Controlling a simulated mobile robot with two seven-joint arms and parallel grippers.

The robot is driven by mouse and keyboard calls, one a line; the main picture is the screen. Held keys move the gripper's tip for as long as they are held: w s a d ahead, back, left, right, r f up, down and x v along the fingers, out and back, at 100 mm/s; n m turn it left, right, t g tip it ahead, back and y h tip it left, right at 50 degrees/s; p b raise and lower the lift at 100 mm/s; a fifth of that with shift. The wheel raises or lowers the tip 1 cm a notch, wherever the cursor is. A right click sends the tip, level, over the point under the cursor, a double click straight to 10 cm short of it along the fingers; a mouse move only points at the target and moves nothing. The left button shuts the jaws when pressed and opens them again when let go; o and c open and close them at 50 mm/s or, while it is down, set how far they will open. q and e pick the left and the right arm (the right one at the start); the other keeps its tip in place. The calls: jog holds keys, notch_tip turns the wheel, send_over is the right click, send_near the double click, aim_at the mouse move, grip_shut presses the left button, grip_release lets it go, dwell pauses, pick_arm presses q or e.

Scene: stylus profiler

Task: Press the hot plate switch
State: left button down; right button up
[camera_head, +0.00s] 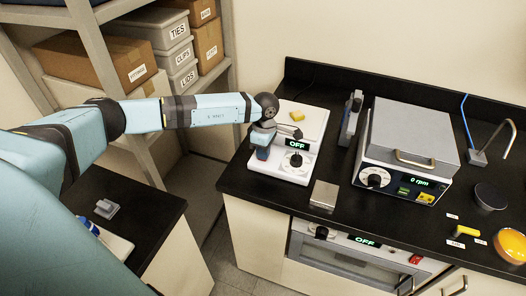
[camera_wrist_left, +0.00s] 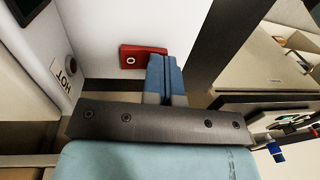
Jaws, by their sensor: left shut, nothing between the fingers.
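The white hot plate (camera_head: 309,120) stands at the left end of the black counter, with a display reading OFF and a dark knob (camera_head: 296,159) on its front. In the left wrist view, its red rocker switch (camera_wrist_left: 130,58), marked with a circle, sits on a white panel. My left gripper (camera_head: 262,153) is at the hot plate's left front side. Its blue fingers (camera_wrist_left: 165,62) are shut and empty, and they overlap the right end of the switch in the wrist view. I cannot tell whether they touch it. The switch is hidden in the head view.
A yellow piece (camera_head: 297,115) lies on the plate top. A small metal box (camera_head: 324,195) stands in front, to the right. A grey-lidded machine (camera_head: 412,132) reading 0 rpm stands further right. Shelves with boxes (camera_head: 95,55) rise at the left. A HOT label (camera_wrist_left: 64,75) shows nearby.

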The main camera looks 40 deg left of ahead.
pick_arm(q)
jog(key=shift+s+f, duration=0.15)
pick_arm(e)
jog(key=shift+f, duration=0.2)
pick_arm(q)
jog(key=shift+w, duration=0.2)
jog(key=shift+w+a+r, duration=0.15)
jog(key=shift+w+r, duration=0.05)
jog(key=shift+w, duration=0.45)
pick_arm(e)
jog(key=shift+f, duration=0.4)
pick_arm(q)
jog(key=shift+r, duration=0.1)
